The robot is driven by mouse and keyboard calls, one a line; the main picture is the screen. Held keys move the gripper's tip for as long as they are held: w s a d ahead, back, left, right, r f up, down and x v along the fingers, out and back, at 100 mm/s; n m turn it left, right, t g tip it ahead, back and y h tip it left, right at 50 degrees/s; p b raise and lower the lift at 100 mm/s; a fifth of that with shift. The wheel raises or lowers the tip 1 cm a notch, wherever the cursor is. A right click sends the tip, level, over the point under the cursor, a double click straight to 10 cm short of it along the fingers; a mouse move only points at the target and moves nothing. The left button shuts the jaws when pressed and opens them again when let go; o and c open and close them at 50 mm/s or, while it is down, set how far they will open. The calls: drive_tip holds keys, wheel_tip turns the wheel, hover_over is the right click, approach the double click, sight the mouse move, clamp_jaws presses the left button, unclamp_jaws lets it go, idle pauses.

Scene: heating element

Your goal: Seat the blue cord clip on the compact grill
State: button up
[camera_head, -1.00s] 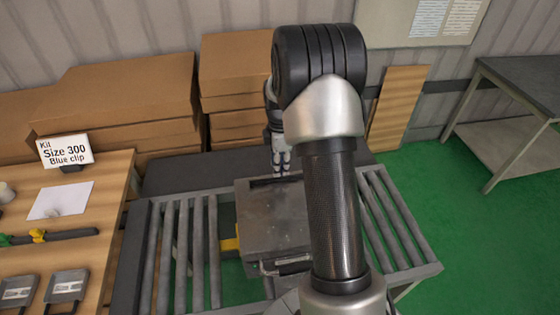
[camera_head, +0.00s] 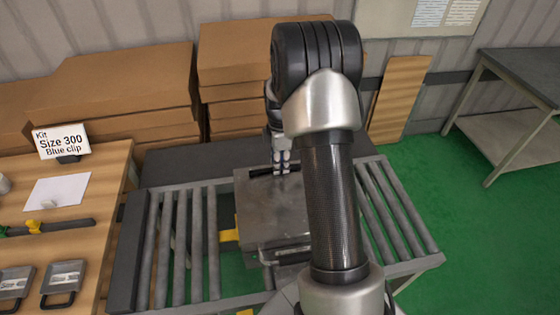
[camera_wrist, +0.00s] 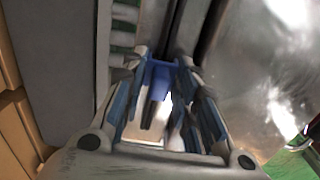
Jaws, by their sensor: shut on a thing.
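The compact grill (camera_head: 272,212) is a grey metal box with a front handle, standing on the roller conveyor. My gripper (camera_head: 282,165) points down at the grill's back edge, beside a dark slot or bar there. In the wrist view, my gripper (camera_wrist: 165,95) is shut on the blue cord clip (camera_wrist: 160,76), which sits between the fingertips. The grill's shiny metal surface (camera_wrist: 265,70) lies to the right of the fingers. The clip cannot be made out in the head view. Whether it touches the grill cannot be told.
The roller conveyor (camera_head: 167,245) runs on both sides of the grill. A wooden bench (camera_head: 85,215) at left holds a kit sign (camera_head: 62,142) reading "Size 300 Blue clip", a white sheet and small trays. Cardboard boxes (camera_head: 120,85) stand behind. My arm hides the grill's right part.

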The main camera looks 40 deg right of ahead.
drive_tip(key=shift+f, duration=0.1)
drive_tip(key=o, duration=0.9)
drive_tip(key=shift+c, duration=0.2)
wheel_tip(320, 180, up, 12)
idle(0.4)
idle(0.4)
